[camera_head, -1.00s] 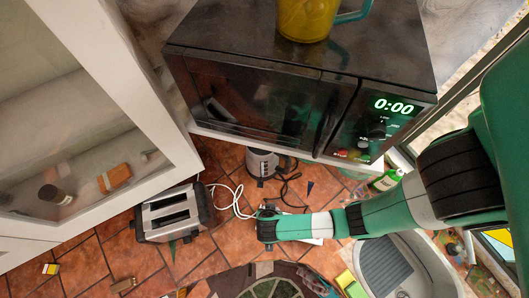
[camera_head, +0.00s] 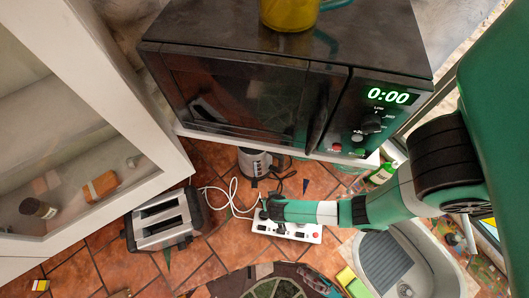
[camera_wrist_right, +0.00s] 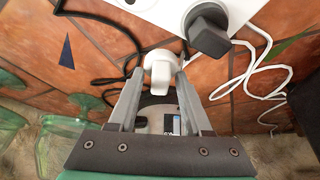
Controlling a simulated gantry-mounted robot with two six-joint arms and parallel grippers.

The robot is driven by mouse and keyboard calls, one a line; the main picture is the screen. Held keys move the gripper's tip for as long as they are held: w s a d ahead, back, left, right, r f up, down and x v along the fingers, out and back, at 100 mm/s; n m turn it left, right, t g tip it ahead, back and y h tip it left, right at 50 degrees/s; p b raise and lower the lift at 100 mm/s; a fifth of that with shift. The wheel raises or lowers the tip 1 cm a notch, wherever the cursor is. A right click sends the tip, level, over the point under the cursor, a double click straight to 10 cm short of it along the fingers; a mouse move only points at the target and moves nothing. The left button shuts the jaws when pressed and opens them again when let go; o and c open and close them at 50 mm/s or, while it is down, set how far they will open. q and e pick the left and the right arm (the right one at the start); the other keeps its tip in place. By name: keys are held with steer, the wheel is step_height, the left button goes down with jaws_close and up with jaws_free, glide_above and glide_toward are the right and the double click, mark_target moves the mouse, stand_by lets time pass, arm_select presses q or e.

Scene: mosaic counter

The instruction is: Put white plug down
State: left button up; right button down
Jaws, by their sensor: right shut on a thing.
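My right gripper (camera_wrist_right: 160,82) is shut on the white plug (camera_wrist_right: 160,68), which sits between its fingertips in the right wrist view. In the head view the right gripper (camera_head: 271,206) is at the far left end of the white power strip (camera_head: 287,231). The strip also shows in the wrist view (camera_wrist_right: 262,10), just ahead of the plug, with a dark plug (camera_wrist_right: 207,34) in it. The white plug appears apart from the strip's sockets; its height above the counter is hard to tell. My left gripper is not in view.
A toaster (camera_head: 165,219) stands left of the strip, with a white cord (camera_head: 228,195) looping nearby. A kettle (camera_head: 254,162) stands behind, under the microwave (camera_head: 250,95). A sink (camera_head: 395,265) is at the right. Tiled counter (camera_head: 215,245) is free between toaster and strip.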

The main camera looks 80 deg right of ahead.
steer(key=shift+w+d+f, duration=0.5)
steer(key=shift+w+d, duration=0.15)
steer(key=shift+w+d+f+b, duration=0.85)
steer(key=shift+w+d+f, duration=0.25)
steer(key=shift+d+f, duration=0.05)
steer(key=shift+c, duration=1.7)
jaws_free()
steer(key=p+v, duration=0.4)
steer(key=v, duration=0.8)
steer(key=shift+p, duration=0.35)
